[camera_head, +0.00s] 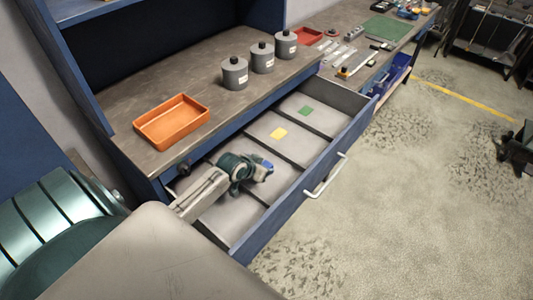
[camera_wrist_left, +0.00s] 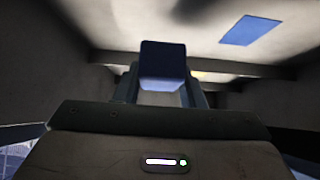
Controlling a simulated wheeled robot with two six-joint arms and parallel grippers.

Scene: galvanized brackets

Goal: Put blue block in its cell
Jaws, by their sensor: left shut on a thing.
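My left gripper (camera_head: 262,171) is low over the open drawer (camera_head: 290,207), at or inside the cells nearer to me. It is shut on the blue block (camera_head: 268,164), which also shows between the fingers in the left wrist view (camera_wrist_left: 163,60). A blue label (camera_wrist_left: 238,30) lies on a cell floor in the wrist view; my gripper and arm seem to cover it in the head view. The yellow label (camera_head: 279,133) and green label (camera_head: 305,111) lie in cells farther along. I cannot tell whether the block touches the floor. My right gripper is not in view.
Thin dividers (camera_head: 296,149) part the drawer's cells. An empty orange tray (camera_head: 172,122) and several grey canisters (camera_head: 234,73) stand on the bench above the drawer. The drawer's handle (camera_head: 326,178) juts out over free floor. A second bench with tools is at the back.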

